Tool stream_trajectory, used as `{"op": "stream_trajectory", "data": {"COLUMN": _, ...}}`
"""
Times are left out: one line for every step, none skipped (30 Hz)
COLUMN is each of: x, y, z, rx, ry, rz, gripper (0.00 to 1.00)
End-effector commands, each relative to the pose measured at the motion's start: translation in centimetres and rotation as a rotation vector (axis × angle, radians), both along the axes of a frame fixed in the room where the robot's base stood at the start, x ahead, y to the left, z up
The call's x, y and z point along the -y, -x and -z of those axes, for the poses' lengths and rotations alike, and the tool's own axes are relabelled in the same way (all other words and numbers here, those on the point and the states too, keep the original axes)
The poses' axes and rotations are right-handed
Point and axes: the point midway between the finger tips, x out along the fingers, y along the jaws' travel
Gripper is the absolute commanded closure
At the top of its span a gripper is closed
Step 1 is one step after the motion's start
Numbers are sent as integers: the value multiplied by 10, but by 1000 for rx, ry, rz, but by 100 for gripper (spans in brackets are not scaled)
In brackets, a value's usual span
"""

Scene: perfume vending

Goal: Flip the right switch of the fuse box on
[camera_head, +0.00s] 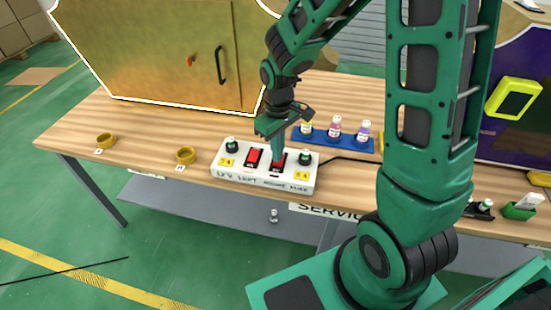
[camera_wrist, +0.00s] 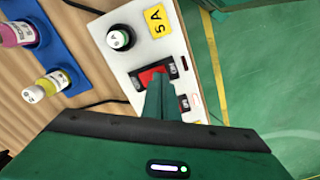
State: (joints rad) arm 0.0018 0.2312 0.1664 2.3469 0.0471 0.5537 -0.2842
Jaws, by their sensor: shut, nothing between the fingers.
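The white fuse box (camera_head: 225,174) sits on the wooden table, with a left red switch (camera_head: 254,157), a right red switch (camera_head: 278,168) and a round black-and-green fuse at each end. My gripper (camera_head: 277,158) points down over the right switch, its closed fingers at or just above it and hiding part of it. In the wrist view, the fuse box (camera_wrist: 140,52) lies under my gripper (camera_wrist: 158,82), and the fingertips overlap the right red switch (camera_wrist: 147,76). I cannot tell whether they touch it or which way it is tipped. The right fuse (camera_wrist: 119,38) stands beside it, near the 5A label.
A blue rack (camera_head: 318,140) with small bottles stands behind the fuse box. A large gold cabinet (camera_head: 165,55) is at the back left. Two yellow rings (camera_head: 105,140) lie to the left. A black cable runs from the box's right end. The table's front edge is close.

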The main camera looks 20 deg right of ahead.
Motion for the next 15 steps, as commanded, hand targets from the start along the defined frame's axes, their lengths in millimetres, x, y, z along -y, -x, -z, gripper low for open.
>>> {"op": "stream_trajectory", "data": {"x": 0, "y": 0, "z": 1, "rx": -1, "ry": 0, "rz": 0, "gripper": 100}}
{"op": "stream_trajectory", "data": {"x": 0, "y": 0, "z": 1, "rx": -1, "ry": 0, "rz": 0, "gripper": 100}}
{"op": "stream_trajectory", "data": {"x": 0, "y": 0, "z": 2, "rx": -1, "ry": 0, "rz": 0, "gripper": 100}}
{"op": "stream_trajectory", "data": {"x": 0, "y": 0, "z": 2, "rx": -1, "ry": 0, "rz": 0, "gripper": 100}}
{"op": "stream_trajectory", "data": {"x": 0, "y": 0, "z": 2, "rx": -1, "ry": 0, "rz": 0, "gripper": 100}}
{"op": "stream_trajectory", "data": {"x": 0, "y": 0, "z": 3, "rx": -1, "ry": 0, "rz": 0, "gripper": 100}}
{"op": "stream_trajectory", "data": {"x": 0, "y": 0, "z": 3, "rx": -1, "ry": 0, "rz": 0, "gripper": 100}}
{"op": "stream_trajectory", "data": {"x": 0, "y": 0, "z": 4, "rx": -1, "ry": 0, "rz": 0, "gripper": 100}}
{"op": "stream_trajectory", "data": {"x": 0, "y": 0, "z": 4, "rx": -1, "ry": 0, "rz": 0, "gripper": 100}}
{"op": "stream_trajectory", "data": {"x": 0, "y": 0, "z": 5, "rx": -1, "ry": 0, "rz": 0, "gripper": 100}}
{"op": "stream_trajectory", "data": {"x": 0, "y": 0, "z": 5, "rx": -1, "ry": 0, "rz": 0, "gripper": 100}}
{"op": "stream_trajectory", "data": {"x": 0, "y": 0, "z": 6, "rx": -1, "ry": 0, "rz": 0, "gripper": 100}}
{"op": "stream_trajectory", "data": {"x": 0, "y": 0, "z": 6, "rx": -1, "ry": 0, "rz": 0, "gripper": 100}}
{"op": "stream_trajectory", "data": {"x": 0, "y": 0, "z": 7, "rx": 0, "ry": 0, "rz": 0, "gripper": 100}}
{"op": "stream_trajectory", "data": {"x": 0, "y": 0, "z": 7, "rx": 0, "ry": 0, "rz": 0, "gripper": 100}}
